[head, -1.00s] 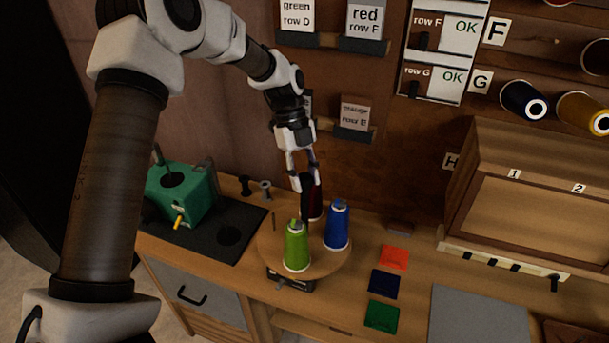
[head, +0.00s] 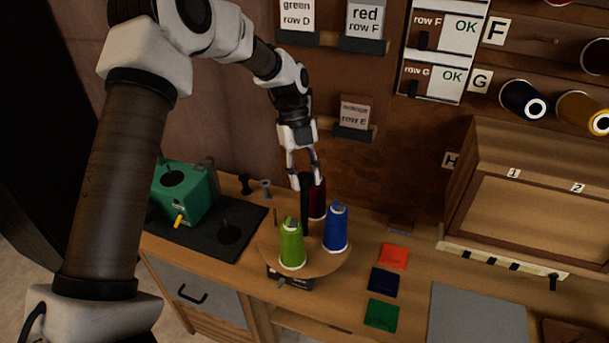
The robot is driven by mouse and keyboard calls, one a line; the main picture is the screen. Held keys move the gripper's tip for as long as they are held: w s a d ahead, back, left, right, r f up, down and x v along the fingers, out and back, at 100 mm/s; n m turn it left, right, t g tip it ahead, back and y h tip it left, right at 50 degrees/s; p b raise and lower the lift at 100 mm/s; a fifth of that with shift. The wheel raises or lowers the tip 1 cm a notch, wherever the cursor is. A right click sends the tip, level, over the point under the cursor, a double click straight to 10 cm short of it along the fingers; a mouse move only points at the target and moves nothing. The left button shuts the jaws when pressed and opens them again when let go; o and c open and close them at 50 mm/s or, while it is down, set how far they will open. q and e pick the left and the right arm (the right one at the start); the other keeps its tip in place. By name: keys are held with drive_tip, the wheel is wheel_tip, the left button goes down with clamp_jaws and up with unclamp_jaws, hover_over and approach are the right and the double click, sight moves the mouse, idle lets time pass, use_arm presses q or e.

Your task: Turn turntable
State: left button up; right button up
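The turntable (head: 317,266) is a round wooden disc on the bench. It carries a green thread cone (head: 292,245) at its front, a blue cone (head: 336,230) at its right and a dark red cone (head: 318,200) at its back. A black post (head: 305,215) stands upright among the cones. My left gripper (head: 306,184) points down over the back of the turntable. Its fingers are apart, around or just behind the post's top, beside the dark red cone. Whether they touch either is unclear. My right gripper is out of view.
A green box (head: 185,193) stands on a dark mat left of the turntable. Orange, navy and green squares (head: 381,314) and a grey panel (head: 478,315) lie to the right. A wooden case (head: 540,195) stands at the back right. Card holders (head: 354,133) hang on the wall behind.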

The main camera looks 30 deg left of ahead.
use_arm(q)
drive_tip(key=shift+o, duration=1.1)
drive_tip(key=v, duration=1.2)
drive_tip(key=shift+w+f, duration=0.1)
